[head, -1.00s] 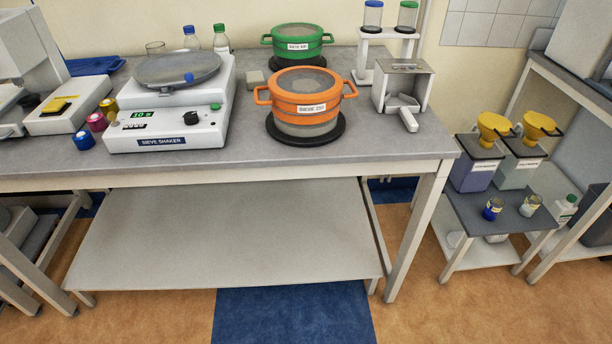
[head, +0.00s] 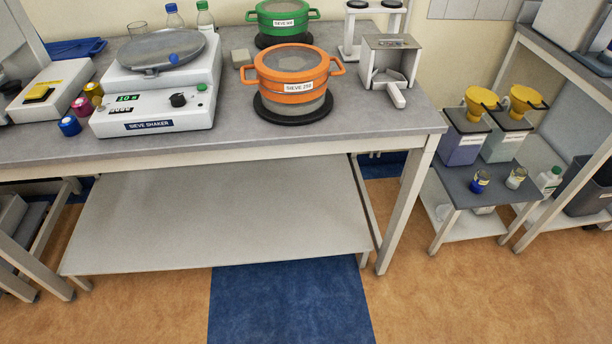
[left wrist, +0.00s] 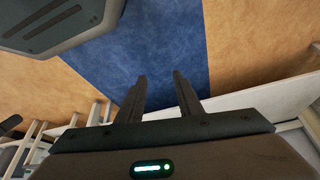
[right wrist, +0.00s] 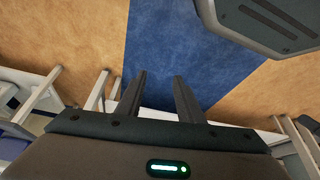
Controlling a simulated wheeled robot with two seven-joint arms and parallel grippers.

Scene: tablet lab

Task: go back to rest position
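My left gripper (left wrist: 160,92) shows in the left wrist view with its two dark fingers apart and nothing between them. My right gripper (right wrist: 160,92) shows in the right wrist view, also with fingers apart and empty. Both are over the floor, with the blue floor strip (left wrist: 165,45) behind the fingers. Neither gripper nor arm shows in the head view.
A low cart (head: 490,190) stands at the right. The floor (head: 450,295) before the bench is clear.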

